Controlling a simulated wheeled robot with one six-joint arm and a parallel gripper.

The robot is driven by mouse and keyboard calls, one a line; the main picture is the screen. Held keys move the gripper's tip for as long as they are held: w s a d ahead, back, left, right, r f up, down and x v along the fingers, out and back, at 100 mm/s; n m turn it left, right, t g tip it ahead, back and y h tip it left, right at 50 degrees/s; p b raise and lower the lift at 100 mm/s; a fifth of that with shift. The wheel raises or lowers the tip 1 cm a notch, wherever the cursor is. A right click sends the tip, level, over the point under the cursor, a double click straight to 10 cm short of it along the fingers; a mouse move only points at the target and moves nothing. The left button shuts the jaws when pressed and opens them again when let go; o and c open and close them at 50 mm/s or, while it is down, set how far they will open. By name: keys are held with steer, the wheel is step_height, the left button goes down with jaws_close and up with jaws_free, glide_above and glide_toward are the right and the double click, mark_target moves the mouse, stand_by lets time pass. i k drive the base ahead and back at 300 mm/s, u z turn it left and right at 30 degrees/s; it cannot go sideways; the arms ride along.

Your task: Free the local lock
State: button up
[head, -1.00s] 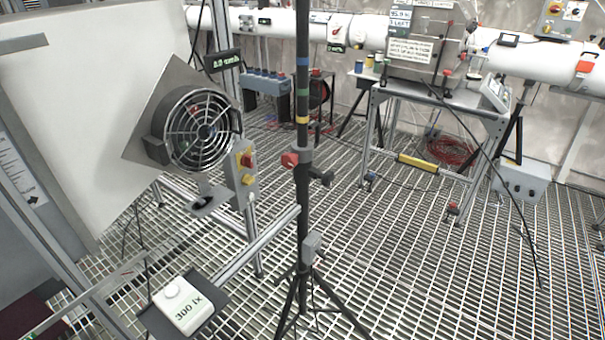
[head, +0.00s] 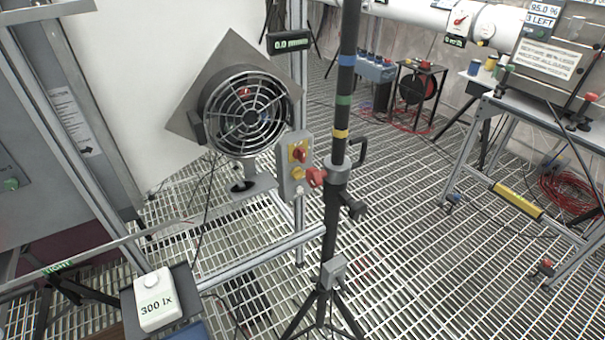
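No part is labelled as the local lock. A grey control box (head: 295,168) stands beside the fan, with a red rotary knob (head: 299,154) on a yellow plate and a yellow part (head: 297,174) below it. Just right of the box, a dark tripod pole (head: 335,215) carries a clamp with a red knob (head: 316,177) and a black handle; the knob overlaps the box's edge in this view. My gripper is not in view.
A light meter reading 300 lx (head: 159,304) sits on a dark tray at the lower left. A bench (head: 515,115) with equipment stands at the right. The grating floor (head: 430,260) between pole and bench is mostly clear.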

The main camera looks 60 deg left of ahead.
mark_target(297, 173)
steer(key=u, duration=0.65)
steer(key=i, duration=0.8)
steer(key=u, duration=0.8)
